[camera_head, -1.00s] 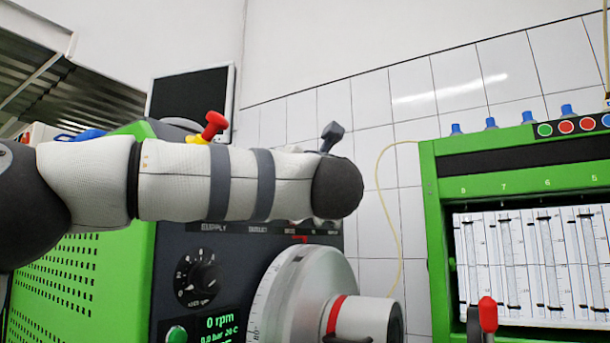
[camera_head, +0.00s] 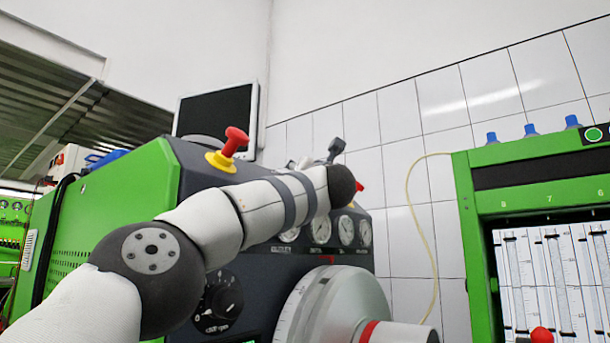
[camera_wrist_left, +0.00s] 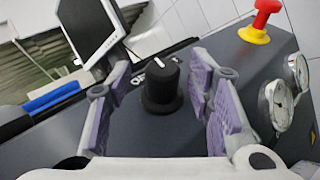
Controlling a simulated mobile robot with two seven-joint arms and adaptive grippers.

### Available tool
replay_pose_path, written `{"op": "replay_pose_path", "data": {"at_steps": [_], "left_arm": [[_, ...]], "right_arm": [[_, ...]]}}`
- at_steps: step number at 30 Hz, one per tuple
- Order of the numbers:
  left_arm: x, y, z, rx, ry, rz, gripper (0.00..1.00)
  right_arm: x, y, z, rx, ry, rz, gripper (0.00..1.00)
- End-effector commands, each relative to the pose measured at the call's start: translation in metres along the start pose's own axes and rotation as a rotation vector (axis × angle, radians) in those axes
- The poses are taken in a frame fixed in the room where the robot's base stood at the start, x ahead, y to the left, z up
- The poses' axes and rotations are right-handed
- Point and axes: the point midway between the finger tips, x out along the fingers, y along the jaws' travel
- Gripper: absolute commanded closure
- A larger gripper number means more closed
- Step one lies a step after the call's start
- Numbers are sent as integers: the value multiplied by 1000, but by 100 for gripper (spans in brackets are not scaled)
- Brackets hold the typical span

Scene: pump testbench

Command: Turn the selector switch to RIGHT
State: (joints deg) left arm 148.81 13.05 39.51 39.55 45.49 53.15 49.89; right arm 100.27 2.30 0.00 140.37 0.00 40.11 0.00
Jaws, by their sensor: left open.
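The selector switch (camera_wrist_left: 160,88) is a black round knob with a white pointer mark, on the dark sloping top of the bench. In the left wrist view its mark points up and slightly left. My left gripper (camera_wrist_left: 163,72) is open, with its purple-padded fingers on either side of the knob and visible gaps to both. I cannot tell how far down along the knob the fingertips reach. In the head view my left arm hides the switch and most of the gripper. My right gripper is not in view.
A red emergency button (camera_head: 236,140) with a yellow collar stands on the bench (camera_head: 130,190), close to my left arm. Round gauges (camera_head: 345,230) line its front above a black dial (camera_head: 222,298) and large metal drum (camera_head: 330,308). A monitor (camera_head: 216,110) stands behind.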

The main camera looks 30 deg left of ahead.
Motion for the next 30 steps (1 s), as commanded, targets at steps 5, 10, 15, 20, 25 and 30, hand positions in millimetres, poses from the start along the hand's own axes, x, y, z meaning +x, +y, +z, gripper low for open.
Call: {"op": "replay_pose_path", "data": {"at_steps": [5, 10, 15, 20, 25, 30], "left_arm": [[1, -2, -1, 1, 1, -2, 53], [0, -2, -1, 1, 1, -2, 78], [0, -1, -1, 0, 1, -1, 100], [0, -1, -1, 0, 1, -3, 100], [0, -1, -1, 1, 1, -8, 100], [0, -1, 0, 2, 1, -17, 100]], "right_arm": [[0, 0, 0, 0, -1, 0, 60], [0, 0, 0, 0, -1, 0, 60], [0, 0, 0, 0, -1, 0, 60], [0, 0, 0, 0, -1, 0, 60], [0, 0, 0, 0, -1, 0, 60], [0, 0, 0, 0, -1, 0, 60]]}}
